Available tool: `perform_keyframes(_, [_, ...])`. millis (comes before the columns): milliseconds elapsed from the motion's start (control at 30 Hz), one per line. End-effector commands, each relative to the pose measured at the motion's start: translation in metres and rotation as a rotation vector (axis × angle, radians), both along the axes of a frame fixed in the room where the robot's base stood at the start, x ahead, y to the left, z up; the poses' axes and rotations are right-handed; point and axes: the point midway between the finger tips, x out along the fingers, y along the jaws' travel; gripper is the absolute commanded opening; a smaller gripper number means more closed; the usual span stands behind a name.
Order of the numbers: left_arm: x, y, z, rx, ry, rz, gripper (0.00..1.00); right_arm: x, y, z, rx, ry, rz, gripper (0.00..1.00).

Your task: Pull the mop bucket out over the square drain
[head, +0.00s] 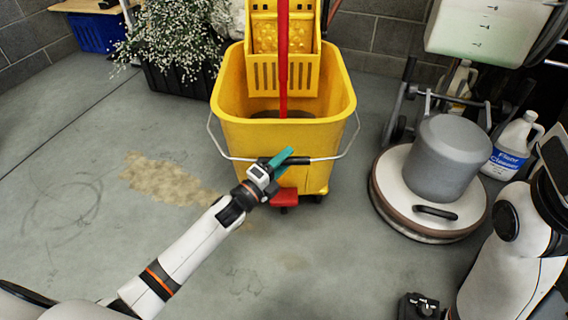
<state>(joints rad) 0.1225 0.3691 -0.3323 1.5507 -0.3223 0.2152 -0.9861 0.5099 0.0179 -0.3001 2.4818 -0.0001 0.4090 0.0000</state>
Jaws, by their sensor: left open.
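The yellow mop bucket (240,110) stands upright on the grey floor, with a yellow wringer (263,35) and a red pole (283,60) at its top. Its wire handle hangs across the front, with a black grip (306,160) at the middle. My left gripper (280,158) is open, its teal fingers at the left end of this grip. I cannot tell whether the grip lies between the fingers or whether they touch it. A dark part of my right arm's end (418,306) shows at the bottom edge; no fingers are visible there. No square drain is in view.
A floor machine (428,190) stands close to the right of the bucket, with a white cleaner jug (512,145) behind it. White flowers (170,40) in a dark planter (180,80) stand behind left. The floor left and in front is clear, with a tan stain (165,178).

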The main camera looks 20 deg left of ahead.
Motion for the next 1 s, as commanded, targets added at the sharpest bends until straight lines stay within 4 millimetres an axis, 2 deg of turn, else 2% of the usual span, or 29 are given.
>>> perform_keyframes(300, [0.0026, -0.0012, 0.0010, 0.000, 0.000, 0.000, 0.43, -0.0008, 0.0001, 0.0007, 0.000, -0.002, 0.000, 0.36])
perform_keyframes(567, [0.0024, -0.0011, 0.0008, 0.000, 0.000, 0.000, 0.01, -0.0007, 0.0003, 0.0007, 0.000, -0.002, 0.000, 0.36])
perform_keyframes(1000, [0.0028, -0.0011, 0.0005, 0.000, 0.001, 0.000, 0.00, -0.0007, 0.0002, 0.0022, 0.000, -0.004, 0.000, 0.36])
